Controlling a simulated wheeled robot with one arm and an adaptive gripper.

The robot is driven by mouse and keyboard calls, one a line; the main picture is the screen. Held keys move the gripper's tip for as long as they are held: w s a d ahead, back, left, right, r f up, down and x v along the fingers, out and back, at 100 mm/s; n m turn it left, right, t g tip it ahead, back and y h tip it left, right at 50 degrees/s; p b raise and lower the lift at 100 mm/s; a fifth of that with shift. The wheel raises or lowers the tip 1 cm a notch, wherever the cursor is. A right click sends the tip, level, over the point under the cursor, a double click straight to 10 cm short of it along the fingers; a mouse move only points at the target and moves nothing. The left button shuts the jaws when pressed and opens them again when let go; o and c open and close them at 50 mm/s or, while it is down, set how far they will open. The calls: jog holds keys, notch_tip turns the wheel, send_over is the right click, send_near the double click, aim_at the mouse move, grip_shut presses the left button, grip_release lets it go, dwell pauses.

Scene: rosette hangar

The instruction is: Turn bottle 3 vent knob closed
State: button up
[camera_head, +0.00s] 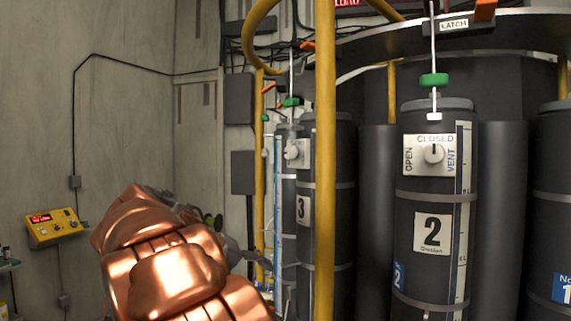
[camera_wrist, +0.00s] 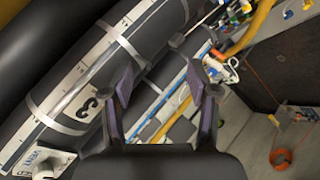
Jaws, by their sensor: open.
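Bottle 3 (camera_head: 335,178) is a dark cylinder with a white "3" label (camera_head: 303,209), partly hidden by a yellow post. Its vent knob (camera_head: 293,152) sits on a pale plate near the top, seen nearly edge-on, so I cannot read its setting. In the wrist view, bottle 3 (camera_wrist: 134,42) runs diagonally at upper left. Its vent knob (camera_wrist: 45,173) is at the lower left edge, partly cut off, beside the word VENT. My gripper (camera_wrist: 166,84) is open and empty, apart from the knob. In the head view my copper arm mostly hides it.
A yellow post (camera_head: 325,190) stands in front of bottle 3. Bottle 2 (camera_head: 408,262) with its own vent knob (camera_head: 434,154) is to the right. A yellow control box (camera_head: 55,227) is on the left wall. Tubes and a blue rail (camera_wrist: 157,112) run beside bottle 3.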

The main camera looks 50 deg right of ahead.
aim_at(287, 154)
jog(key=w+d+r+m+g+h+p, duration=0.1)
jog(key=w+d+r+m+h, duration=0.15)
jog(key=r, duration=0.45)
jog(key=w+d+r+m+g+h+p, duration=0.1)
jog(key=w+r+m, duration=0.15)
jog(key=r, duration=0.45)
jog(key=w+d+r+m+g+h+p, duration=0.1)
jog(key=w+d+r+m+h, duration=0.1)
jog(key=r+m, duration=0.35)
jog(key=shift+s+d+r+m+g+h+p, duration=0.15)
jog(key=shift+s+d+r+m+g, duration=0.2)
jog(key=shift+s+d+r+m, duration=0.6)
jog(key=shift+s+d+r+m+g+h+p, duration=0.15)
jog(key=shift+s+d+r+m+g, duration=0.3)
jog(key=shift+d+r, duration=0.95)
jog(key=shift+s+d+r+m+g+h, duration=0.25)
jog(key=shift+s+d+r+m, duration=0.4)
jog(key=shift+d, duration=1)
jog(key=shift+s, duration=0.1)
grip_shut()
